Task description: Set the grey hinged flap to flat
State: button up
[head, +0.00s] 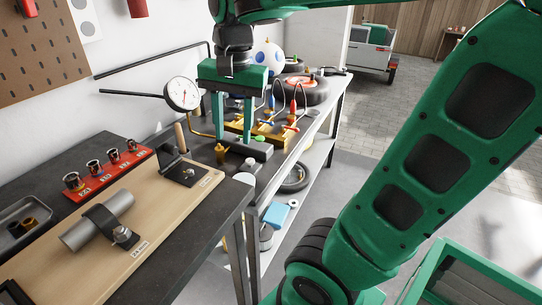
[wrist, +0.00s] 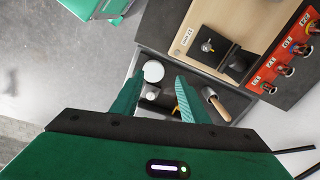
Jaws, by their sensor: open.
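A dark grey flap (head: 169,156) stands raised and tilted at the far end of the wooden board, beside a flat dark plate (head: 188,173) with a small knob. In the wrist view the flap (wrist: 241,66) is at the upper right, past the plate (wrist: 207,46); its exact angle is hard to tell. My gripper (head: 235,142) is open and points down, beyond and to the right of the flap in the head view. In the wrist view my gripper (wrist: 158,82) has its fingers apart, with nothing held; it is clear of the flap.
The wooden board (head: 150,240) also carries a grey cylinder (head: 97,221) under a dark strap. A red rack (head: 103,171) with several small parts lies along its left. A dial gauge (head: 182,94) on an arm stands near my gripper. A wooden handle (wrist: 216,104) sticks up near the flap.

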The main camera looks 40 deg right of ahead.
jog(key=s+d+f+n, duration=0.2)
jog(key=s+d+f, duration=0.3)
jog(key=s, duration=0.3)
jog(key=shift+f+n+g, duration=0.3)
jog(key=shift+f+g, duration=0.1)
jog(key=shift+f, duration=0.2)
jog(key=shift+s, duration=0.1)
